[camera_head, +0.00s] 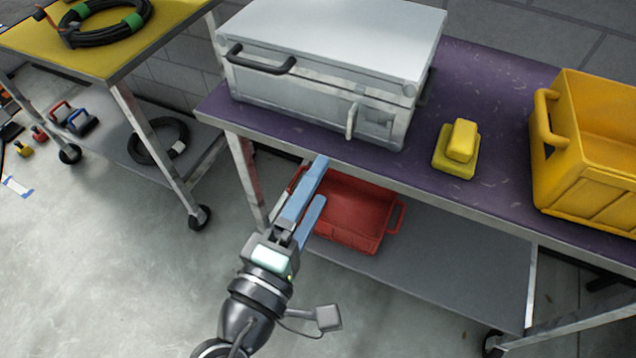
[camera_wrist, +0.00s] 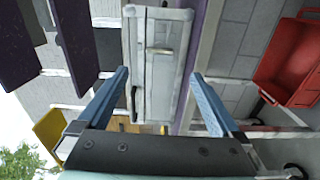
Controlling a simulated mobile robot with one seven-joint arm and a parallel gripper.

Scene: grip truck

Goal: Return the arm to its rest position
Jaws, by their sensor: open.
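My gripper (camera_head: 314,182) has two blue fingers and is open, with nothing between them. In the head view it hangs over the floor in front of the purple-topped cart (camera_head: 490,85), overlapping the view of its lower shelf. In the wrist view the fingers (camera_wrist: 158,98) stand wide apart on either side of the picture. Between them shows the silver metal case (camera_wrist: 160,60), which is farther off. The same case (camera_head: 330,45) sits shut on the purple top in the head view.
A red crate (camera_head: 345,212) stands on the cart's lower shelf behind my gripper. Yellow blocks (camera_head: 457,150) and a yellow crate (camera_head: 590,140) sit on top at right. A yellow-topped cart (camera_head: 160,35) with a coiled cable (camera_head: 105,25) stands at left. The floor (camera_head: 120,270) at lower left is clear.

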